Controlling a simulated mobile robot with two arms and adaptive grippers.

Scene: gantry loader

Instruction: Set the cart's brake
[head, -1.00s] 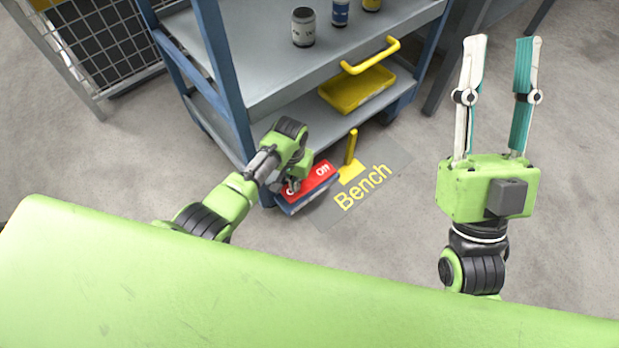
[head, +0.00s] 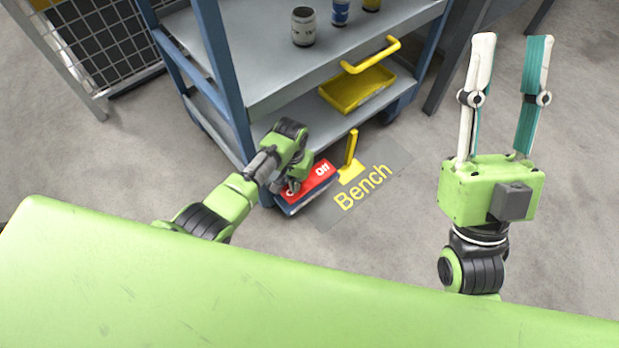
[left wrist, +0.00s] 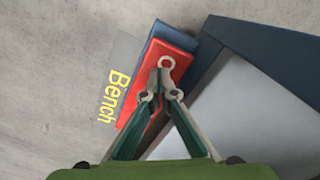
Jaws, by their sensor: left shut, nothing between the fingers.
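The cart (head: 290,80) has a blue frame and grey shelves. The pedal also shows in the left wrist view (left wrist: 178,50). My left gripper (left wrist: 160,72) is shut and empty, its fingertips over the pedal's end with the white ring-shaped letter; I cannot tell whether they touch. In the head view its fingers are mostly hidden. My right gripper (head: 510,40) is open and empty, right of the cart.
Jars (head: 303,27) stand on the cart's upper shelf, and a yellow tray (head: 355,90) sits on the lower one. A yellow upright post (head: 351,147) stands by the "Bench" floor mat (head: 385,160). A wire cage (head: 105,40) is at upper left. Floor at lower right is clear.

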